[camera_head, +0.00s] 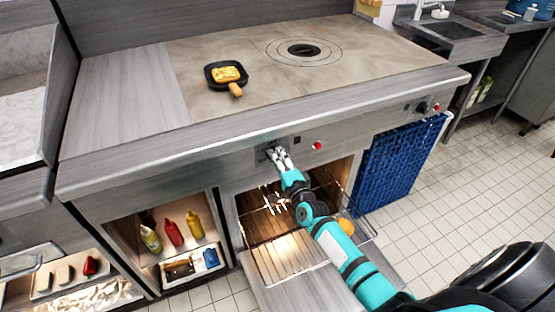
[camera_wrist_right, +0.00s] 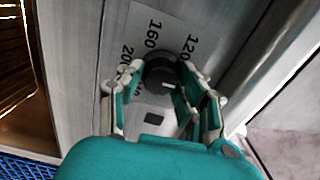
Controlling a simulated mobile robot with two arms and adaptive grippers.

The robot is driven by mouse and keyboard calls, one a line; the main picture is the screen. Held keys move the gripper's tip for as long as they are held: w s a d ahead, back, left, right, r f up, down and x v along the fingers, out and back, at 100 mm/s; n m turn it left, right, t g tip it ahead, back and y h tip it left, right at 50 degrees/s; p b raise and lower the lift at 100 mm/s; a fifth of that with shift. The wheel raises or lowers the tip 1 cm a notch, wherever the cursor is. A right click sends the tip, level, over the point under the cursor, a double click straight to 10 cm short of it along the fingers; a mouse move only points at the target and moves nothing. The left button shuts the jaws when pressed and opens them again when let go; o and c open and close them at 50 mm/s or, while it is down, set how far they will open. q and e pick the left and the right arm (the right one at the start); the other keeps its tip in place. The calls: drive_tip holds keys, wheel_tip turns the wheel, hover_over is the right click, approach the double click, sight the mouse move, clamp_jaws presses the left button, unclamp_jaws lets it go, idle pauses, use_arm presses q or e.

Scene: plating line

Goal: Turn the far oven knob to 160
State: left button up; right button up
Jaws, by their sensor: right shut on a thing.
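An oven knob, dark and round, sits on the front panel below the stovetop. In the right wrist view the knob (camera_wrist_right: 160,70) shows between my fingers, with the printed numbers 120, 160 and 200 on the light dial plate (camera_wrist_right: 150,28) around it. My right gripper (camera_head: 273,155) reaches the panel from the front and is shut on this knob; it also shows in the right wrist view (camera_wrist_right: 158,88). The fingers hide part of the knob and dial. I cannot tell which number its mark points to. A second dark knob (camera_head: 422,107) sits farther right on the panel. My left gripper is not in view.
Below the panel the oven stands open, with a wire rack (camera_head: 290,258) pulled out under my right arm. A red light (camera_head: 317,146) is right of the gripper. A small pan (camera_head: 214,82) stands on the stovetop.

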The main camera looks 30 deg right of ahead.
drive_tip(key=n+p, duration=0.1)
drive_tip(key=n, duration=0.6)
drive_tip(key=n+p, duration=0.1)
drive_tip(key=n, duration=0.7)
drive_tip(key=n+p, duration=0.2)
drive_tip(key=n, duration=0.6)
drive_tip(key=shift+w+r, duration=0.1)
drive_tip(key=shift+r, duration=0.15)
idle(0.5)
drive_tip(key=o, duration=0.9)
drive_tip(key=shift+c, duration=0.2)
drive_tip(key=shift+o, duration=1.4)
drive_tip(key=shift+w+f, duration=0.1)
drive_tip(key=shift+f, duration=0.1)
drive_tip(key=s, duration=1.2)
drive_tip(key=shift+a, duration=0.35)
